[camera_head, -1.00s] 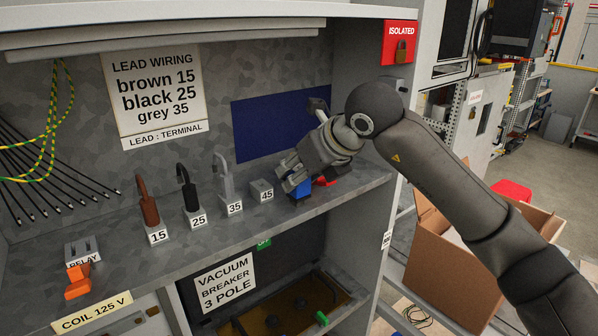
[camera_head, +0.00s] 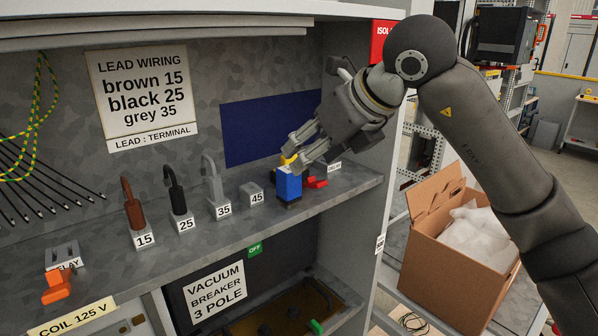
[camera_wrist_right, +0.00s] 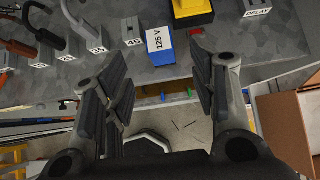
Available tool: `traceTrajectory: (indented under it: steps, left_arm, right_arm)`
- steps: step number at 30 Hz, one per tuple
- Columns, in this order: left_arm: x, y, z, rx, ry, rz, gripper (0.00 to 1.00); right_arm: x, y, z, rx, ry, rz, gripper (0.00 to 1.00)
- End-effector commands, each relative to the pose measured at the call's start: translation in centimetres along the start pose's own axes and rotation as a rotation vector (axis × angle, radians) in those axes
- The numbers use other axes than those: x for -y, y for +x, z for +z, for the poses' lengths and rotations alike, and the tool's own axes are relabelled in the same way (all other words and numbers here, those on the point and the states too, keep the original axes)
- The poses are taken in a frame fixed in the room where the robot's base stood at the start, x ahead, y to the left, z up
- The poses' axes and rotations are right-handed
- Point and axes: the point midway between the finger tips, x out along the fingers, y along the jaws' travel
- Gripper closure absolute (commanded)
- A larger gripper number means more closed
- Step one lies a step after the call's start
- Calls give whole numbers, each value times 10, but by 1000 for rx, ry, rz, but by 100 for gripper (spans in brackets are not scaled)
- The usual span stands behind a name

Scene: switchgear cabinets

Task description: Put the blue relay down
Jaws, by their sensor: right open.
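The blue relay (camera_head: 288,185) stands upright on the cabinet shelf, right of the block marked 45. In the right wrist view the blue relay (camera_wrist_right: 160,46) shows its white top marked 125 V, ahead of the fingers and between their lines. My right gripper (camera_head: 301,148) is open and empty, above and just behind the relay in the head view. In the wrist view my right gripper (camera_wrist_right: 160,90) has its fingers wide apart, with nothing between them. My left gripper is not in view.
Terminals 15 (camera_head: 143,238), 25 (camera_head: 184,222) and 35 (camera_head: 222,208) with hooked leads stand left of the relay. A red part (camera_head: 316,183) lies just right of it. A yellow item (camera_wrist_right: 192,10) is close behind it. The cabinet's right wall (camera_head: 384,215) is near my arm.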

Motion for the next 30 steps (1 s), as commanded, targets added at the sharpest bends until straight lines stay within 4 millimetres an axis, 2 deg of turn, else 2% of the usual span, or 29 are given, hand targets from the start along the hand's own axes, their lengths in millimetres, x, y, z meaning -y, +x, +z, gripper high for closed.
traceTrajectory:
  steps: [3, 7, 17, 20, 23, 26, 30]
  left_arm:
    - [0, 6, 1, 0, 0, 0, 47]
    - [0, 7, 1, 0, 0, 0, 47]
    - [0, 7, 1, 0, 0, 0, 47]
    - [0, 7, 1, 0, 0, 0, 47]
    - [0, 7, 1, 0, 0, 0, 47]
    - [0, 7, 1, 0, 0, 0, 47]
    - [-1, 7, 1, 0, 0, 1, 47]
  right_arm:
    - [0, -16, 0, 1, 1, -2, 47]
    - [0, -25, 0, -1, 1, -1, 47]
    - [0, -27, 0, -2, 1, 1, 47]
    - [-8, -20, -1, 6, -4, 41, 47]
    - [-35, -4, -6, 34, -12, 171, 47]
    - [-78, 12, -10, 98, 0, 390, 47]
    - [-138, 9, -13, 229, 91, 741, 47]
